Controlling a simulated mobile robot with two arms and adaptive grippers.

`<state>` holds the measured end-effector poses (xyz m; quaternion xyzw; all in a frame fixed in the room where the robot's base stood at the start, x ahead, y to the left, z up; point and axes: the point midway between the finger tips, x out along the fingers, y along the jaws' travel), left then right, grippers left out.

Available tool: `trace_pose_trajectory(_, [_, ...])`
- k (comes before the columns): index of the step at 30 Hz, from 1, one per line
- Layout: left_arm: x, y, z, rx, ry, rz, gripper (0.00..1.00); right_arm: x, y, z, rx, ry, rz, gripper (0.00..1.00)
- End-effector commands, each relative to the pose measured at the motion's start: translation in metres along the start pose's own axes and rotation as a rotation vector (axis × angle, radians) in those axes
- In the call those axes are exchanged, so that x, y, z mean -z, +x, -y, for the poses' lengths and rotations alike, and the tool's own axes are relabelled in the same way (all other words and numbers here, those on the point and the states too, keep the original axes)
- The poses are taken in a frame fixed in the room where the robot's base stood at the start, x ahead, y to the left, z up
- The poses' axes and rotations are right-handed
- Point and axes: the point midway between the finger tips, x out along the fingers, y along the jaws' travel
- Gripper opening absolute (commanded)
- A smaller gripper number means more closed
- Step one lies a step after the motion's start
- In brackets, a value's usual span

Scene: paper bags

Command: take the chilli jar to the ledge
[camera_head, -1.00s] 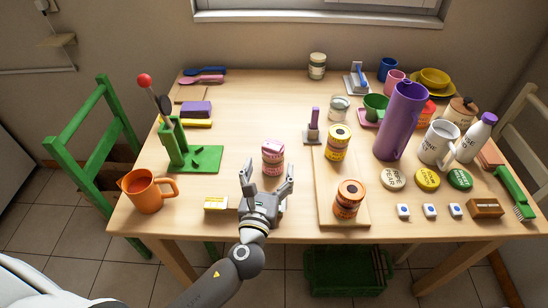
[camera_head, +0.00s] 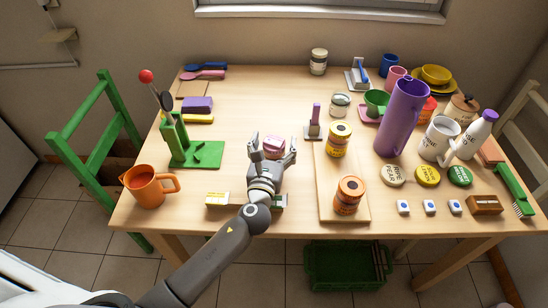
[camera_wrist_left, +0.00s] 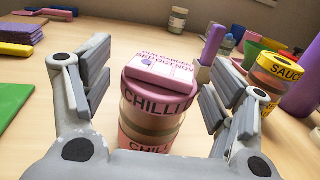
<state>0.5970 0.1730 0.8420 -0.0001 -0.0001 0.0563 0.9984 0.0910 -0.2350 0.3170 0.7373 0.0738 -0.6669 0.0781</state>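A pale window ledge (camera_head: 320,13) runs along the wall behind the table. My right gripper is not in view.
A wooden board (camera_head: 328,205) with a yellow-lidded jar (camera_head: 338,138) and an orange-lidded jar (camera_head: 348,195) lies to the right. A green stand (camera_head: 178,145) and an orange jug (camera_head: 148,187) are on the left. The table behind the jar is fairly clear.

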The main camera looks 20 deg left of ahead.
Motion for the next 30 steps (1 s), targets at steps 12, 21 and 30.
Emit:
trace_pose_trajectory(12, [0.000,0.000,0.000,0.000,0.001,0.000,0.25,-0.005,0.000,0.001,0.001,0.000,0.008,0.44])
trace_pose_trajectory(21, [-0.001,0.000,0.000,0.000,0.000,0.003,0.03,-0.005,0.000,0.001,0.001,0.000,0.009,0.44])
trace_pose_trajectory(30, [-0.012,0.000,0.000,0.000,0.000,0.004,0.03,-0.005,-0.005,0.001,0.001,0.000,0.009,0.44])
